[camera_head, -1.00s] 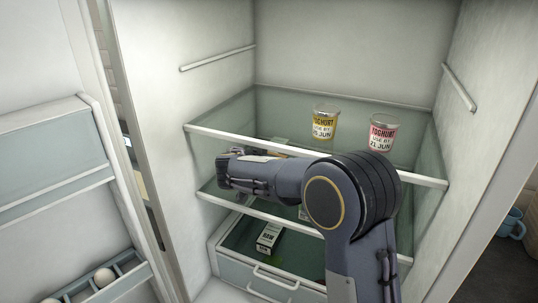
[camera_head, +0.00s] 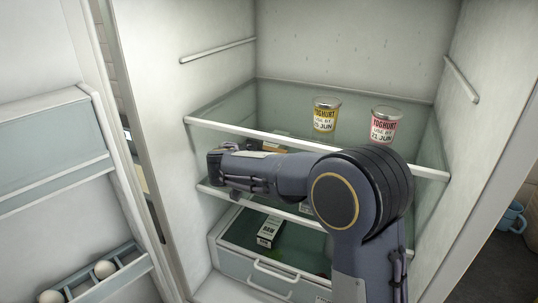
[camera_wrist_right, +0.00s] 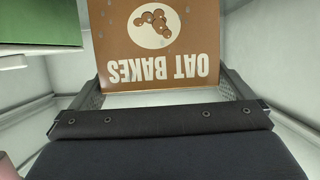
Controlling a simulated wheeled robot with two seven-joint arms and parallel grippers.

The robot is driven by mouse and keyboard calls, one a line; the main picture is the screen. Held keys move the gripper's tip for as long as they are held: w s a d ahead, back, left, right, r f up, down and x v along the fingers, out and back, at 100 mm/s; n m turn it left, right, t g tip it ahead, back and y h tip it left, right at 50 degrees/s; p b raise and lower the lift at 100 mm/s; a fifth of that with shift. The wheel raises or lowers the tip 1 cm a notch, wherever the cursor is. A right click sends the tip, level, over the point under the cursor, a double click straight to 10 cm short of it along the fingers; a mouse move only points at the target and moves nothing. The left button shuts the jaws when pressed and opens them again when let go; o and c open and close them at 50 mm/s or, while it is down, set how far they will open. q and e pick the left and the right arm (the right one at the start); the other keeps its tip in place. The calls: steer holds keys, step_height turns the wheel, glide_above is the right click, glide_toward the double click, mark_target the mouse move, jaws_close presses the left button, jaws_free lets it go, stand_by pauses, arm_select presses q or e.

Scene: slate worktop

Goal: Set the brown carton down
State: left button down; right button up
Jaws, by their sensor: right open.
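The brown carton (camera_wrist_right: 160,40), lettered OAT BAKES, fills the upper middle of the right wrist view, its lettering upside down there. My right gripper (camera_wrist_right: 162,88) is open, with a finger at each side of the carton's near end. I cannot tell whether either finger touches it. In the head view, a small brown patch, probably the carton (camera_head: 272,146), shows behind my right arm, under the top glass shelf. The arm hides the gripper and most of that spot there. Whether the carton rests fully on the shelf below is hidden. My left gripper is not in view.
Two yoghurt pots, yellow (camera_head: 325,115) and pink (camera_head: 385,126), stand on the top glass shelf (camera_head: 300,136). A small dark-and-white carton (camera_head: 269,231) is lower down. A green box (camera_wrist_right: 40,25) is close on the left in the wrist view. The open door holds eggs (camera_head: 105,269).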

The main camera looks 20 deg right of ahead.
steer(key=b+v, duration=0.2)
steer(key=v, duration=0.7)
